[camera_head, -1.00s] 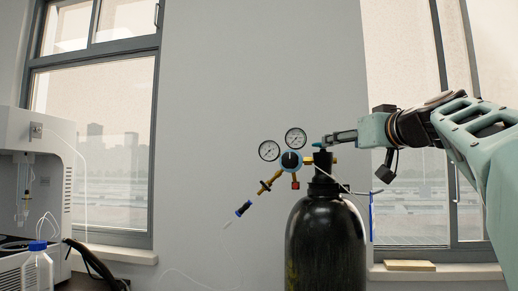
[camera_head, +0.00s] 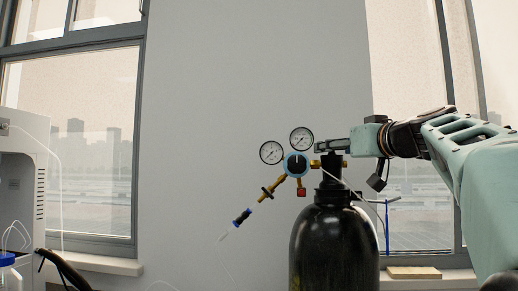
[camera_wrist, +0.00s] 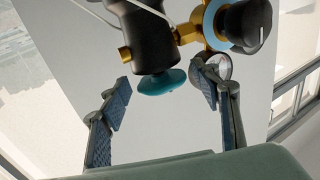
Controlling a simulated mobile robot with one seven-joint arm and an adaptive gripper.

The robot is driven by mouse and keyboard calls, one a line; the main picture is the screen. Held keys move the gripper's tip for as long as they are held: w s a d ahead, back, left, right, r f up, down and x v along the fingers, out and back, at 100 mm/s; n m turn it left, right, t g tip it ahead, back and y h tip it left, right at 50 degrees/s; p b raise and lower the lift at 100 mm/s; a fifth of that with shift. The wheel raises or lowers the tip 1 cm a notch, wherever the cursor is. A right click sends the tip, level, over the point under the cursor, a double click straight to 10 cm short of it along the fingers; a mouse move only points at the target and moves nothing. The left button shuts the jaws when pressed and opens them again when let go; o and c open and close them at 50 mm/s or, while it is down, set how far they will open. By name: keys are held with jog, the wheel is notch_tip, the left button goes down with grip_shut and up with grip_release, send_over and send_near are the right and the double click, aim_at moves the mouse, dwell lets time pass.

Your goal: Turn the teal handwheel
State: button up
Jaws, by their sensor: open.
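The teal handwheel (camera_wrist: 162,82) sits on the end of the black valve body (camera_wrist: 150,38) in the wrist view. My gripper (camera_wrist: 162,93) is open, with one finger on either side of the handwheel. Gaps show between the handwheel and both fingers, so I see no clear contact. In the head view, my gripper (camera_head: 327,147) is at the top of the black gas cylinder (camera_head: 333,240), and its fingers hide the handwheel there.
A brass regulator with a blue-ringed black knob (camera_head: 296,164) and two gauges (camera_head: 271,152) is close beside the valve. In the wrist view the knob (camera_wrist: 243,24) is near the right finger. A white machine (camera_head: 22,175) stands at the left.

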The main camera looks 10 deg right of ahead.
jog(key=shift+c, duration=0.3)
jog(key=c, duration=0.9)
jog(key=shift+c, duration=0.2)
jog(key=shift+d, duration=0.1)
